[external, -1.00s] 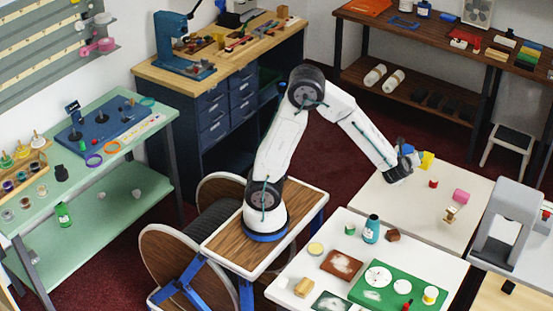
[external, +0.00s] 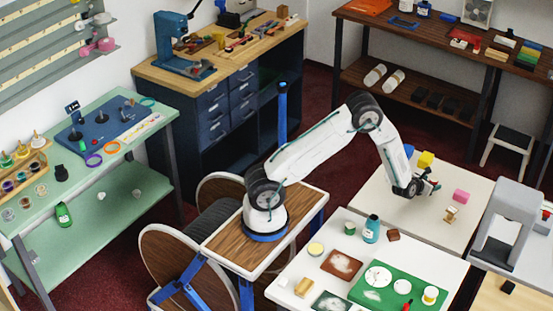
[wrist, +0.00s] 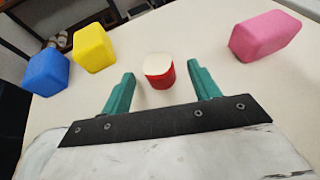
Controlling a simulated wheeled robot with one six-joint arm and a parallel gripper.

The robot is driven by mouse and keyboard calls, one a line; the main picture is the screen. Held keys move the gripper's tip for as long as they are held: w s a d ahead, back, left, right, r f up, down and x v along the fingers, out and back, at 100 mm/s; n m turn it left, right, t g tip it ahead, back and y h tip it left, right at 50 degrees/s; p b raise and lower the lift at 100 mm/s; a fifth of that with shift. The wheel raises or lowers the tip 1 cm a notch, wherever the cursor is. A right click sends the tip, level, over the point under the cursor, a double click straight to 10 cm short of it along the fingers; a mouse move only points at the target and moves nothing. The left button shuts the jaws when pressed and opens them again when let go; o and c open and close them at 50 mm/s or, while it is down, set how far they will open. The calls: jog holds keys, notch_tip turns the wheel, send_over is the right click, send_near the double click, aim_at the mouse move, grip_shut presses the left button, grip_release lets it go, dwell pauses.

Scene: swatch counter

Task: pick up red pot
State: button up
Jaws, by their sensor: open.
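The red pot (wrist: 160,79) is a small red cylinder with a cream top. It stands upright on the pale table (external: 389,202). In the wrist view it sits between the tips of my gripper's (wrist: 161,72) two green fingers, with a gap on each side. My gripper is open and holds nothing. In the external view my gripper (external: 431,186) is low over the table, and it largely hides the pot there.
A yellow block (wrist: 93,48) and a blue block (wrist: 45,72) stand to the left of the pot. A pink block (wrist: 265,36) stands to the right. A small wooden piece (external: 451,214) is near the pink block (external: 461,196). The nearer white table holds paint items.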

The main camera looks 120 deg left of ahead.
aim_at(433, 182)
jog(key=x, duration=0.3)
jog(key=shift+a, duration=0.2)
jog(key=c, duration=1.1)
jog(key=shift+o, duration=0.2)
